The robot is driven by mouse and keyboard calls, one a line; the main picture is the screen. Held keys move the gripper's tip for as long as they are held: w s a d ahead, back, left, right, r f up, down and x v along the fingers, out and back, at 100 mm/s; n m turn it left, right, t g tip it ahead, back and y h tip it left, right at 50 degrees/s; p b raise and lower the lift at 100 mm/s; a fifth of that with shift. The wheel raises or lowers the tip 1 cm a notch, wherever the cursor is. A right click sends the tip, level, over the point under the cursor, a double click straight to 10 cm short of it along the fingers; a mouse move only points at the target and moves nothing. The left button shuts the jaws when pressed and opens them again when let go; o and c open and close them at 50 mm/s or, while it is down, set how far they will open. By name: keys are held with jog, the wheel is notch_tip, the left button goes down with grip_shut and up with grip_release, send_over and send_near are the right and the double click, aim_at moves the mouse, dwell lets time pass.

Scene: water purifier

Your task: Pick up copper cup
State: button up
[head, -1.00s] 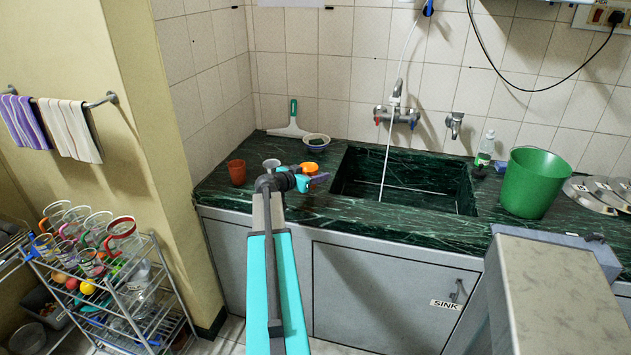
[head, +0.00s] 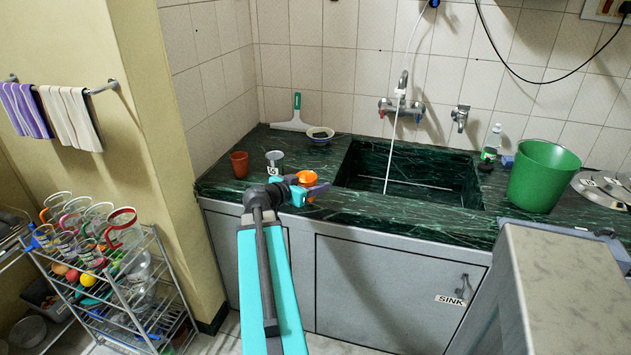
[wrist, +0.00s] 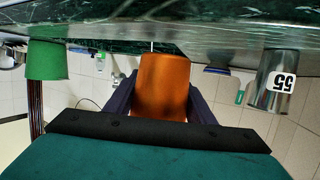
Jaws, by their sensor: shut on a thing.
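The copper cup (wrist: 163,85), orange-brown and smooth, sits between the two dark fingers of my gripper (wrist: 160,98) in the wrist view, which is upside down. My gripper is shut on it. In the head view the cup (head: 307,177) shows as a small orange shape at my gripper (head: 310,190), near the front edge of the dark green counter (head: 400,210). Its lower part is hidden by the gripper, and I cannot tell from the head view whether it clears the counter.
A steel cup with a number label (head: 275,160) and a reddish-brown cup (head: 239,164) stand left of my gripper. A bowl (head: 320,136) and a squeegee (head: 294,122) are behind. The sink (head: 410,180) and green bucket (head: 543,177) are to the right. A rack of glasses (head: 100,280) stands at lower left.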

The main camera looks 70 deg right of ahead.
jog(key=shift+s+a+r, duration=0.1)
jog(key=shift+s+a, duration=0.05)
jog(key=shift+a, duration=0.55)
jog(key=shift+s+a+r, duration=0.1)
jog(key=shift+s+a, duration=0.05)
jog(key=shift+a, duration=0.5)
jog(key=w+a+n+t, duration=0.3)
jog(key=w+a+t, duration=0.15)
jog(key=w, duration=0.65)
jog(key=w+a+n+t, duration=0.3)
jog(key=w+a, duration=0.2)
jog(key=w, duration=0.7)
jog(key=w+a+r+n+t+y, duration=0.2)
jog(key=w+a+n+t, duration=0.35)
jog(key=w+a, duration=1.05)
jog(key=w+a+r+n+t+y, duration=0.2)
jog(key=w+a+r+n+y, duration=0.1)
jog(key=a, duration=1)
jog(key=w+a+r+n+t+y, duration=0.2)
jog(key=w+a, duration=0.5)
jog(key=a, duration=0.7)
jog(key=w+a+r+n+t+y, duration=0.2)
jog(key=w+a+r+n+y, duration=0.2)
jog(key=a, duration=0.9)
jog(key=w+n+y, duration=0.1)
jog(key=y, duration=0.1)
jog(key=shift+w+a+r+y, duration=0.25)
jog(key=shift+a+r+y, duration=0.05)
jog(key=shift+y, duration=0.1)
jog(key=shift+a, duration=0.15)
